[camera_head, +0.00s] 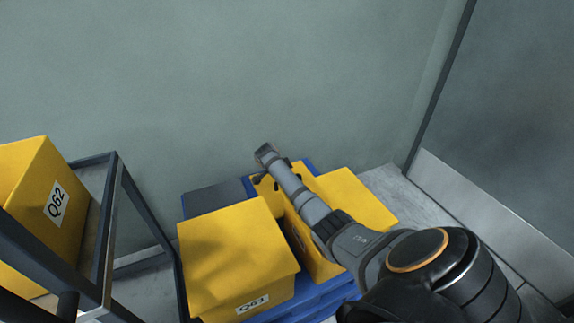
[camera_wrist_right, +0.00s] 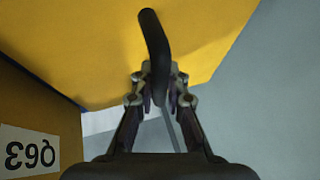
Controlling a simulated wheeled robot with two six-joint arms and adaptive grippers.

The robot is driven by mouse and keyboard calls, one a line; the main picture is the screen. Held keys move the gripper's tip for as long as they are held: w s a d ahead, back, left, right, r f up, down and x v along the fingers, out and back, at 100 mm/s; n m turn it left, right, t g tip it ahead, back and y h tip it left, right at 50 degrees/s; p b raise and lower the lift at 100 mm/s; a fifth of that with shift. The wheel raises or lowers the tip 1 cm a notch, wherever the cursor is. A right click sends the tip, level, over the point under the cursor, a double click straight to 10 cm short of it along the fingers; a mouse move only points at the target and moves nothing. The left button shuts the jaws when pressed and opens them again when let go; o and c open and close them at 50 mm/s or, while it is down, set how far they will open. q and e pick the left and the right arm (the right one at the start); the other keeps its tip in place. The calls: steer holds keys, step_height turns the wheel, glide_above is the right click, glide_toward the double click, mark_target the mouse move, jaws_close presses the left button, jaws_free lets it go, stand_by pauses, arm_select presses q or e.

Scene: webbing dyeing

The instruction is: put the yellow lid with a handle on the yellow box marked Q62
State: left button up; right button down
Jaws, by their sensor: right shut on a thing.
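The yellow box marked Q62 (camera_head: 52,205) stands on a dark metal rack at the left of the head view. My right gripper (camera_wrist_right: 160,80) is shut on the black handle (camera_wrist_right: 153,40) of a yellow lid (camera_wrist_right: 215,35), which fills the top of the right wrist view. In the head view the right gripper (camera_head: 273,178) is over the blue pallet, far to the right of the Q62 box. The arm hides part of the yellow surfaces there, so I cannot tell the lid's outline. My left gripper is not in view.
A yellow box marked Q61 (camera_head: 240,270) stands on the blue pallet (camera_head: 325,298). A box marked Q63 (camera_wrist_right: 45,115) is close to the lid in the wrist view. The rack's frame (camera_head: 125,185) stands between the pallet and the Q62 box. A wall (camera_head: 230,80) closes the back.

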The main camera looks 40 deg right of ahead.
steer(key=shift+r, duration=0.1)
steer(key=c, duration=1.8)
jaws_free()
steer(key=o, duration=0.4)
steer(key=shift+o, duration=0.2)
